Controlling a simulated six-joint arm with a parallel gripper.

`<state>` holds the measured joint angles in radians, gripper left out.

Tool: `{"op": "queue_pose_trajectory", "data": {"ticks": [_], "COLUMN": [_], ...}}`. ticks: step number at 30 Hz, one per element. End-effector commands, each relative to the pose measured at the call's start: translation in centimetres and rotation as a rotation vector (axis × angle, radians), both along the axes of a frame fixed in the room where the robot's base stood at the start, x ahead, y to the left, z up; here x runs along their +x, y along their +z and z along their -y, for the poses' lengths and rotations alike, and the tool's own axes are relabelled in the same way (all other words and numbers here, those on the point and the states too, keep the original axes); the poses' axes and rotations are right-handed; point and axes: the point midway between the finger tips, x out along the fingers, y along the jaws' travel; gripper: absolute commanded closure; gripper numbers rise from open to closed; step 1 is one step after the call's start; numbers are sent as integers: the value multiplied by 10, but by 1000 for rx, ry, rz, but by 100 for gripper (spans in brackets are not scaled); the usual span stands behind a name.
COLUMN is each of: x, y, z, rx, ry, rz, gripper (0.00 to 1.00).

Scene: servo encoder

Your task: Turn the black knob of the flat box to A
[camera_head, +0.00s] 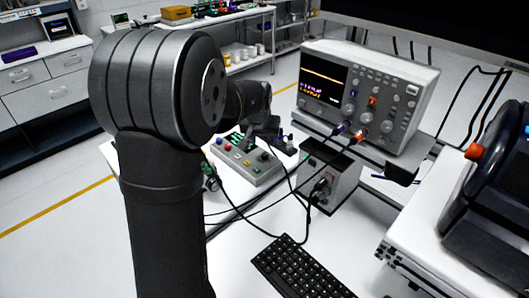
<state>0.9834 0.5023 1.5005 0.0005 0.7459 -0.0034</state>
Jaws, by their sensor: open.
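The flat box (257,180) is light grey and lies on the white table, left of the middle, with small red, green and yellow controls on its top. My gripper (268,138) is dark and small in view, above the far right part of the box; it is open and I see nothing held in it. My thick arm link covers the view to the left of the box.
An oscilloscope (390,85) stands behind on a shelf, with cables running down to a grey box (335,180) right of the flat box. Dark cables loop across the table beside the flat box. A black keyboard (300,272) lies in front. A black device (500,190) stands at right.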

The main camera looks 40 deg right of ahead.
Motion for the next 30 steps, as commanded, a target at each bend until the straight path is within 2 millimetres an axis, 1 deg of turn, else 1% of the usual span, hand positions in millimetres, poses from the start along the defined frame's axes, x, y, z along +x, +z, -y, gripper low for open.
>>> {"op": "queue_pose_trajectory", "data": {"ticks": [1, 6, 9, 13, 18, 27, 28, 30], "x": [2, 9, 13, 16, 18, 19, 19, 19], "y": [-12, -42, -57, -72, -81, -82, -82, -82], "z": [3, 14, 19, 24, 28, 28, 28, 28], "rx": [4, 2, 2, 0, -1, -1, -1, -1], "ry": [0, 0, 0, 0, 0, 0, 0, 0], "rz": [-3, -2, -1, -1, -1, -1, -1, -1], "gripper": [56, 56, 56, 56, 56, 56, 60, 74]}}
